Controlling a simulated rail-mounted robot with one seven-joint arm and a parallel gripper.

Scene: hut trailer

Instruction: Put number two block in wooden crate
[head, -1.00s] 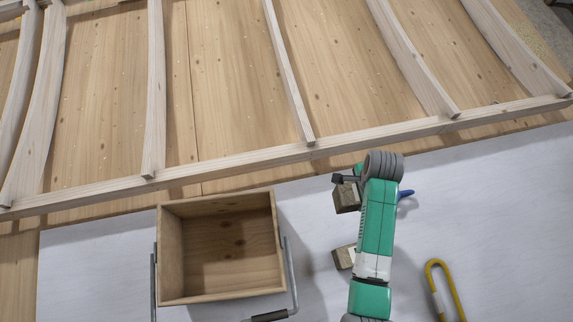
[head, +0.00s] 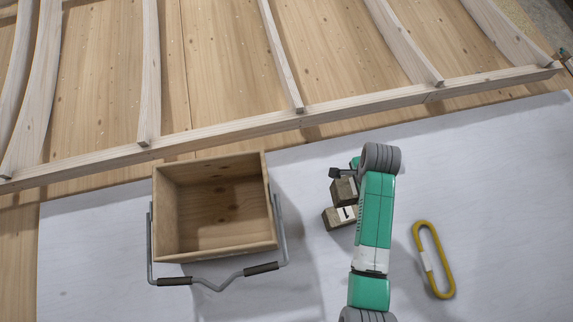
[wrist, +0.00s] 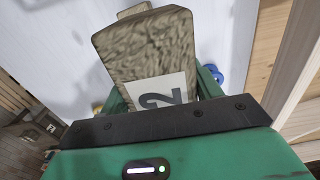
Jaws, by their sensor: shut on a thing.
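The number two block (wrist: 145,50), dark mottled wood with a white "2" label, is between the fingers of my gripper (wrist: 160,98) in the wrist view. In the head view my gripper (head: 346,178) is shut on this block (head: 343,191), right of the crate; the arm hides part of it. The wooden crate (head: 271,205) is an open, empty box with a metal handle folded toward the front. The held block is outside the crate, apart from it.
Another block (head: 337,218), labelled "1", lies on the white surface just in front of the held block. A yellow loop (head: 447,275) lies to the right. A blue item (wrist: 213,73) shows in the wrist view. Wooden framing (head: 220,133) runs behind the crate.

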